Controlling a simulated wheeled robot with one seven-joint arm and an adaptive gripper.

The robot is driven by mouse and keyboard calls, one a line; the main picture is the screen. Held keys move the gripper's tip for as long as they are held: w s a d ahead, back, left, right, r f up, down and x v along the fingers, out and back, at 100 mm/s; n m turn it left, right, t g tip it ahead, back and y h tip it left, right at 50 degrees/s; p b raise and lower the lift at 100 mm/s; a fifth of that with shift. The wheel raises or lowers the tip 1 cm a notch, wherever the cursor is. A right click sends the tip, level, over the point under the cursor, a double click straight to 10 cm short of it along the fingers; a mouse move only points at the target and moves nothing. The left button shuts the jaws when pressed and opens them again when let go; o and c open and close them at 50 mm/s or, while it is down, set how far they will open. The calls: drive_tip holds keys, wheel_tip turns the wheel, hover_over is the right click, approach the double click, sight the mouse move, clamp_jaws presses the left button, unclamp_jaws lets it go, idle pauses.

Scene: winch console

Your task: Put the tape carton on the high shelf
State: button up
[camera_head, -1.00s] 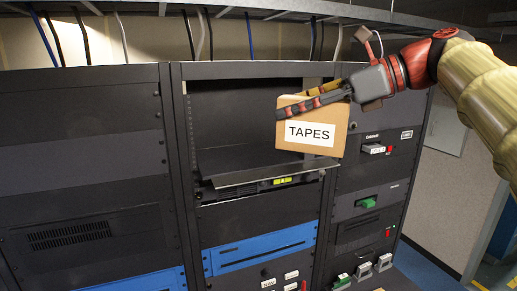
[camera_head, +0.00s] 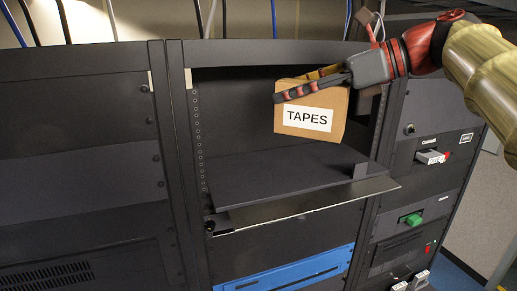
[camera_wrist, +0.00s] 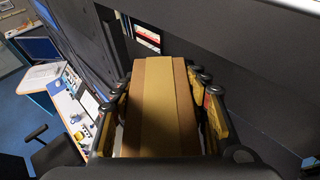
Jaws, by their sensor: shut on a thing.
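The tape carton (camera_head: 308,118) is a brown cardboard box with a white label reading TAPES. My gripper (camera_head: 313,86) is shut on its upper part and holds it upright, in front of the open rack bay. In the wrist view the carton (camera_wrist: 158,105) sits between both fingers of my gripper (camera_wrist: 160,110), with a lighter tape strip along its top. The high shelf (camera_head: 270,180) is a dark flat tray in the bay, with a pale front lip. The carton's bottom appears above the shelf, with a gap below it. How far the carton reaches into the bay is hard to tell.
A blue panel (camera_head: 300,270) lies below. The right rack column has a green handle (camera_head: 411,219). The shelf's left and middle are clear.

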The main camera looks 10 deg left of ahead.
drive_tip(key=shift+w+a+f+p, duration=0.25)
drive_tip(key=shift+w+a+f, duration=0.15)
drive_tip(key=shift+a+f, duration=1.55)
drive_tip(key=shift+w+a+f+p, duration=0.35)
drive_tip(key=shift+a+f, duration=1.4)
drive_tip(key=shift+f, duration=0.35)
drive_tip(key=shift+w+a+f+p, duration=0.2)
drive_tip(key=shift+w+a+f, duration=0.2)
drive_tip(key=shift+a+f, duration=1.55)
drive_tip(key=shift+d+f, duration=0.1)
drive_tip(key=shift+f, duration=0.05)
drive_tip(key=o, duration=1.5)
drive_tip(key=shift+f, duration=0.1)
